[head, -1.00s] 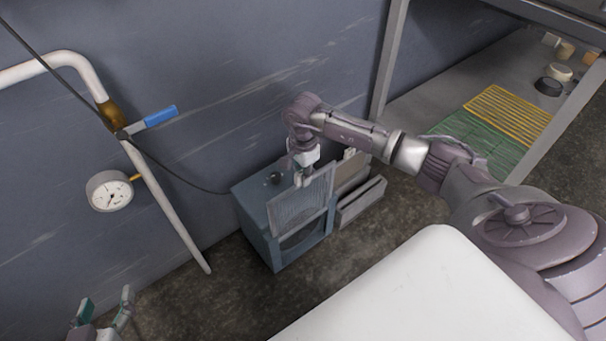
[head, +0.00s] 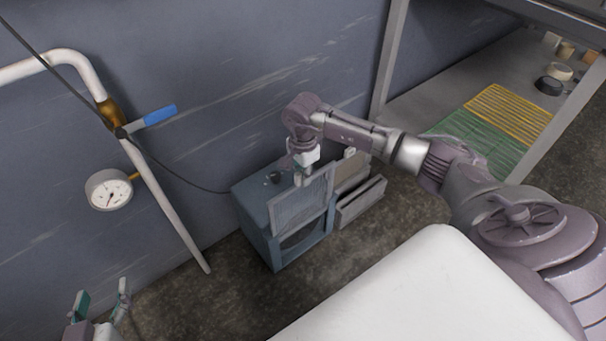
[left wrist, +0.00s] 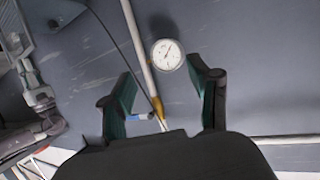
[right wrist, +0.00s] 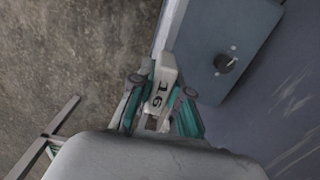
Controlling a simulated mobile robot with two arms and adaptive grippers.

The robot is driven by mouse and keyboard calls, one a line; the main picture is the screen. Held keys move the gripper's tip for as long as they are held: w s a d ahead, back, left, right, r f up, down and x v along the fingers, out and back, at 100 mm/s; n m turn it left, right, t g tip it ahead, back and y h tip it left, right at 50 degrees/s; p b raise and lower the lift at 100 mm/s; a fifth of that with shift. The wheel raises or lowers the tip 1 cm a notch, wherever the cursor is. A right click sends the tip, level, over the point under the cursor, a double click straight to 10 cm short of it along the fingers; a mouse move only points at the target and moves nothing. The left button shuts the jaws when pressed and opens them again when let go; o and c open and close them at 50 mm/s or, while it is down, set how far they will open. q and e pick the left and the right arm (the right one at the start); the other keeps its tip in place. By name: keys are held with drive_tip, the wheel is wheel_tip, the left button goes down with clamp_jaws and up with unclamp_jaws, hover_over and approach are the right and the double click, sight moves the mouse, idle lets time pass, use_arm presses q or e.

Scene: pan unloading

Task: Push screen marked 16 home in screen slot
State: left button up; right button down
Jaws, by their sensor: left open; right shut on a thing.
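The screen marked 16 (head: 303,203) is a grey mesh panel standing at the front of a blue-grey box (head: 252,200). Its white tab with "16" (right wrist: 156,90) shows in the right wrist view. My right gripper (head: 301,180) is shut on this tab from above; in the right wrist view its fingers (right wrist: 160,100) lie on both sides of it. The panel overlaps the box's dark front opening (head: 302,242). Whether its lower edge sits in the slot is hidden. My left gripper (head: 101,303) is open and empty at the lower left; it also shows open in the left wrist view (left wrist: 165,95).
A white pipe with a blue-handled valve (head: 160,115) and a gauge (head: 108,189) runs down the wall at left. Grey panels (head: 360,200) stand right of the box. A shelf with green and yellow grates (head: 510,112) is at upper right. A white surface (head: 420,295) fills the foreground.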

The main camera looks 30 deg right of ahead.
use_arm(q)
drive_tip(key=shift+w+d+r+t+h+b, duration=0.25)
drive_tip(key=shift+r+t, duration=0.2)
drive_tip(key=shift+r, duration=0.25)
drive_tip(key=shift+w+d+r+t+h+b, duration=0.15)
drive_tip(key=shift+w+r+t, duration=0.15)
drive_tip(key=shift+r+t, duration=0.25)
use_arm(e)
drive_tip(key=shift+f, duration=0.45)
idle(0.6)
use_arm(q)
drive_tip(key=shift+w+d+r+t+b, duration=0.15)
drive_tip(key=shift+r+t, duration=0.3)
drive_tip(key=shift+r, duration=0.3)
drive_tip(key=shift+w+d+r+t+b, duration=0.15)
drive_tip(key=shift+r+t, duration=0.3)
drive_tip(key=shift+r, duration=0.3)
use_arm(e)
drive_tip(key=shift+f, duration=0.45)
use_arm(q)
drive_tip(key=shift+d+r+t+h+b, duration=0.2)
drive_tip(key=shift+r+t+h+b, duration=0.25)
drive_tip(key=shift+r+t, duration=0.65)
use_arm(e)
drive_tip(key=shift+f, duration=0.45)
idle(0.5)
